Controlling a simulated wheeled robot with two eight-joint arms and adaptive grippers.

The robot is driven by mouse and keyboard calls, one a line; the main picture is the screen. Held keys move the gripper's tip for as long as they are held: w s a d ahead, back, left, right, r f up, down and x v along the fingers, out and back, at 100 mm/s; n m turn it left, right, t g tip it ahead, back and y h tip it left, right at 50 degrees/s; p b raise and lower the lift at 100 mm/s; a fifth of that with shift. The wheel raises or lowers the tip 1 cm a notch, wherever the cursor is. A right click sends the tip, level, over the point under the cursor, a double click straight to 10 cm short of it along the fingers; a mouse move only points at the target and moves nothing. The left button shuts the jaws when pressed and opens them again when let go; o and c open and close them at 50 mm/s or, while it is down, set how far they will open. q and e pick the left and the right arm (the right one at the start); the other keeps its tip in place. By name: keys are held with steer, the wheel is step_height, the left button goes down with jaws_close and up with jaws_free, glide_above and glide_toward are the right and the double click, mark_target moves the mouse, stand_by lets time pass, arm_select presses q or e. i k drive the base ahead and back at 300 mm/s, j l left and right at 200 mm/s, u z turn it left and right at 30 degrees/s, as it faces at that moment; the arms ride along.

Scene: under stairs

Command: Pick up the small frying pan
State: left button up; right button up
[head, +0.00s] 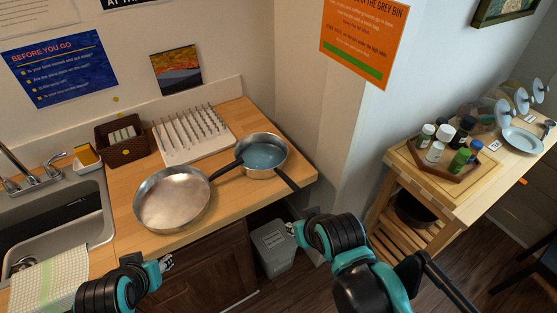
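The smaller pan (262,152), silver outside with a blue-grey inside, sits on the wooden counter near its right end. Its dark handle (286,178) points toward the counter's front right edge. A larger silver frying pan (172,199) sits to its left, its dark handle reaching up to the smaller pan's rim; I cannot tell if they touch. My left gripper (167,262) is in front of the counter, below the larger pan. My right gripper (290,228) is in front of the counter, below the smaller pan's handle and apart from it. Both gripper tips are too small to read.
A white pegged drying rack (180,151) and a brown basket (122,143) stand behind the pans. A sink (55,218) with a cloth (45,280) is at left. A grey bin (275,248) stands below the counter. A wooden trolley (455,205) with bottles is at right.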

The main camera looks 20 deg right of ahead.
mark_target(263, 155)
steer(key=i+l+u, duration=0.1)
steer(key=i+u, duration=0.25)
steer(key=i+l+u, duration=0.1)
steer(key=u, duration=0.2)
